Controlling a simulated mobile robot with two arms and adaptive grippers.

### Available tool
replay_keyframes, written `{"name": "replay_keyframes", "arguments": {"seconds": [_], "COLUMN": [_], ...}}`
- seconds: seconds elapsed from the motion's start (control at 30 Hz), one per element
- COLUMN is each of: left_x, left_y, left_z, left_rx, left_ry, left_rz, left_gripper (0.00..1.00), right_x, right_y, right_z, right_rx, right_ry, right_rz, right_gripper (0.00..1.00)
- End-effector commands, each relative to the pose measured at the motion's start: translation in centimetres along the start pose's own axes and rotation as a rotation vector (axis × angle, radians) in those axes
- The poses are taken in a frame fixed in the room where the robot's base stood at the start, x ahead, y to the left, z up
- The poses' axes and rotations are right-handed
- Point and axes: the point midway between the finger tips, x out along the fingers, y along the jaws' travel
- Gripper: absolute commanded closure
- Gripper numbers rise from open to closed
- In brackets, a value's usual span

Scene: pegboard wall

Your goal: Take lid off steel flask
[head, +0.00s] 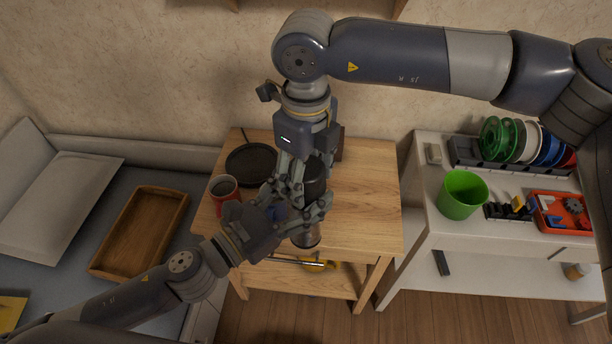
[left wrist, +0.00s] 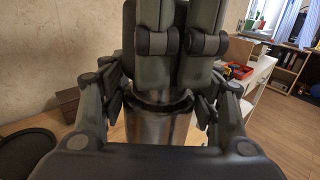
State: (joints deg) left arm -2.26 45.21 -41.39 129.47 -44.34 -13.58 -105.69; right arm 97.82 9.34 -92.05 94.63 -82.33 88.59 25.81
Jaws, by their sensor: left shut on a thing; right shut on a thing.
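The steel flask (head: 306,238) stands upright near the front edge of the wooden table; its shiny body also shows in the left wrist view (left wrist: 158,127). Its black lid (head: 315,182) is at the top, partly covered by fingers. My left gripper (head: 308,196) comes from the lower left and is shut around the flask. My right gripper (head: 307,170) points down from above and is shut on the lid. Its fingers fill the top middle of the left wrist view (left wrist: 180,50) and hide most of the lid. I cannot tell whether the lid is clear of the flask.
A red mug (head: 224,190) and a black round pan (head: 250,164) are left on the wooden table (head: 372,208). A white table (head: 425,212) at right holds a green cup (head: 461,194), spools and a red tray (head: 562,214). A wooden tray (head: 139,232) lies at left.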

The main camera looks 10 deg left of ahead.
Motion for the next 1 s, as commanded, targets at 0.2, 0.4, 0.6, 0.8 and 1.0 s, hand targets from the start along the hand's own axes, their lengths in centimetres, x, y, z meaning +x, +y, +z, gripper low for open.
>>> {"name": "replay_keyframes", "arguments": {"seconds": [0.2, 0.4, 0.6, 0.8, 1.0], "left_x": [0.0, 0.0, 0.0, 0.0, 0.1], "left_y": [0.0, 0.0, 0.0, 0.0, 0.0], "left_z": [0.3, 0.3, 0.3, 0.3, 0.4], "left_rx": [0.002, 0.002, 0.002, 0.002, 0.002], "left_ry": [-0.006, -0.006, -0.006, -0.006, -0.011], "left_rz": [-0.001, -0.001, -0.001, -0.001, 0.004], "left_gripper": [1.0, 1.0, 1.0, 1.0, 1.0], "right_x": [-0.7, -0.7, -1.1, -3.5, -4.6], "right_y": [0.0, 0.0, 0.0, 0.0, 0.0], "right_z": [0.0, 0.0, 0.0, 0.1, 0.0], "right_rx": [0.0, 0.0, 0.0, 0.001, 0.0], "right_ry": [0.0, 0.0, -0.001, -0.003, 0.0], "right_rz": [0.0, 0.0, 0.0, -0.001, 0.0], "right_gripper": [0.72, 0.72, 0.72, 0.72, 0.72]}}
